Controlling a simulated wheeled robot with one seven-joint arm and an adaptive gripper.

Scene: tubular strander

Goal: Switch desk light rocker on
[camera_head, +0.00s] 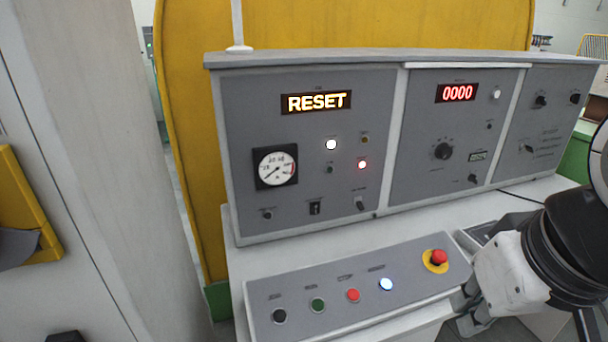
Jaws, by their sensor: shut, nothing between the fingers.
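A small black rocker switch (315,208) sits low on the left panel of the grey console, right of a round knob and below the gauge. Its label is too small to read, so I cannot confirm it is the desk light rocker, and its position is unclear. My gripper (465,307) is at the lower right, beside the right end of the sloped button panel. It is shut and empty, well to the right of and below the rocker. Its fingers are small and partly hidden in the picture.
The sloped button panel (352,303) carries several buttons and a red emergency stop (438,258) near my gripper. The grey console (300,100) shows a lit RESET display (316,102) and a gauge (276,167). A bare desk strip lies between console and button panel.

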